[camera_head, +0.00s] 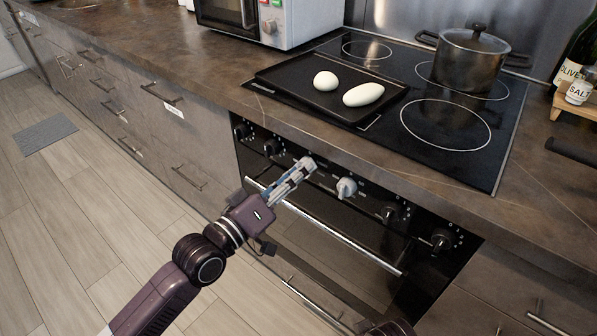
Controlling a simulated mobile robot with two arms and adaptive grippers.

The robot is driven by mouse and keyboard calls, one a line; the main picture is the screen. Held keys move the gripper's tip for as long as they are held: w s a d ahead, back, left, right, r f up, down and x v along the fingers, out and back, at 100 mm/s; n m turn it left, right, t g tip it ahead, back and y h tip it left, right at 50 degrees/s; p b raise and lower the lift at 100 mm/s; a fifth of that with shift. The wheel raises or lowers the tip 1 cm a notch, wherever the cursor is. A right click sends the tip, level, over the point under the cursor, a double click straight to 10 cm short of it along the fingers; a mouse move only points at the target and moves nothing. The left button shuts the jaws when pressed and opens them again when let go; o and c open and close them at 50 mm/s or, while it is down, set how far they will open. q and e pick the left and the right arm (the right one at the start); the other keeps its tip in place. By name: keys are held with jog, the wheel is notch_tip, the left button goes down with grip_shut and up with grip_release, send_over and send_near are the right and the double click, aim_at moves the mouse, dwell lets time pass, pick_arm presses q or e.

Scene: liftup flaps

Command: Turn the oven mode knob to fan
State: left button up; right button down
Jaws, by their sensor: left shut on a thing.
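The black oven front (340,205) has a row of several knobs under the counter edge. My left gripper (300,171) reaches up from the lower left, its fingers shut on a light oven knob (309,162) left of the panel's middle. The fingers hide most of that knob and its markings, so I cannot read its setting. Another light grey knob (346,187) stands free just to the right. Dark knobs sit farther left (271,146) and right (441,240).
The oven door handle (340,238) runs just below my left gripper. On the counter above, a black tray (285,84) with two white oval things lies on the hob (448,150), near a lidded pot (469,62). A microwave (275,20) stands behind.

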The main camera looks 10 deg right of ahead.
pick_arm(q)
jog(key=shift+f+m+g+p, duration=0.1)
jog(key=shift+m+g+p, duration=0.4)
jog(key=shift+m+p, duration=3.6)
pick_arm(e)
jog(key=s+f+g+b, duration=0.1)
jog(key=s+f+b, duration=0.2)
jog(key=f, duration=1.1)
jog(key=shift+s+d+f+b, duration=0.3)
jog(key=shift+s+f, duration=0.05)
jog(key=shift+s, duration=1.1)
pick_arm(q)
jog(key=m, duration=0.3)
jog(key=shift+m, duration=0.3)
jog(key=o, duration=1.2)
jog(key=shift+c, duration=0.2)
jog(key=v, duration=1.2)
